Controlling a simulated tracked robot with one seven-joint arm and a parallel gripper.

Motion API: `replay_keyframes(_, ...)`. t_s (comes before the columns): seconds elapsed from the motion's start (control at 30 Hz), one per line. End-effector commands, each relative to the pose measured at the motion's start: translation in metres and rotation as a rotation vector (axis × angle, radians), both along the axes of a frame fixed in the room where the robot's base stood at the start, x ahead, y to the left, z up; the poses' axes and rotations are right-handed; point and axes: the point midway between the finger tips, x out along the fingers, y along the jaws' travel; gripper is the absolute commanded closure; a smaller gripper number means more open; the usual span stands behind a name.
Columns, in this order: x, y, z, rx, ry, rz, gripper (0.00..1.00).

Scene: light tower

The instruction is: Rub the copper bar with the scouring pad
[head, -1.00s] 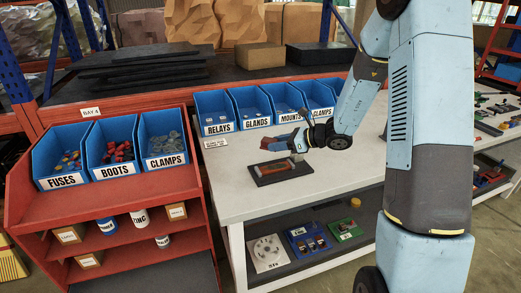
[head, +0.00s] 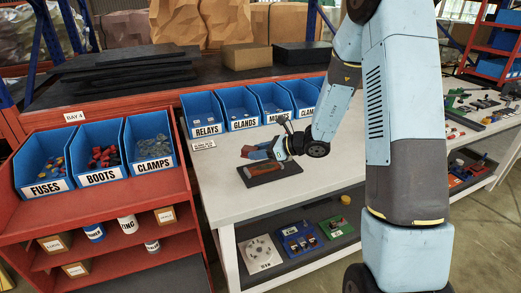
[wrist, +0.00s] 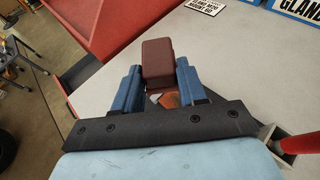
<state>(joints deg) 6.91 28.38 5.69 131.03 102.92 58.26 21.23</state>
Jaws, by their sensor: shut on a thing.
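The copper bar (head: 266,168) lies on a dark flat board (head: 288,174) on the pale workbench. The scouring pad (wrist: 158,62) is a dark red block. My gripper (head: 263,149) is shut on the pad, with a blue finger on each side of it in the wrist view. In the head view the pad (head: 249,151) is low over the back left part of the board. I cannot tell whether the pad touches the bar. In the wrist view only a small orange patch shows between the fingers, below the pad.
Blue bins (head: 241,110) stand along the back of the bench behind my gripper. A red shelf unit (head: 100,205) with more bins is at the left. A small label (head: 203,145) lies left of the board. The bench right of my arm holds several small parts.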

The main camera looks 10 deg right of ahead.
Motion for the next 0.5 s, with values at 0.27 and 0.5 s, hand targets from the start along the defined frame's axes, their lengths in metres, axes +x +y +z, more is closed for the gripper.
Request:
replay_keyframes(0.27,0.0,0.0,-0.027,0.0,0.002,0.0,1.0)
replay_keyframes(0.5,0.0,0.0,-0.043,0.0,0.001,0.0,1.0)
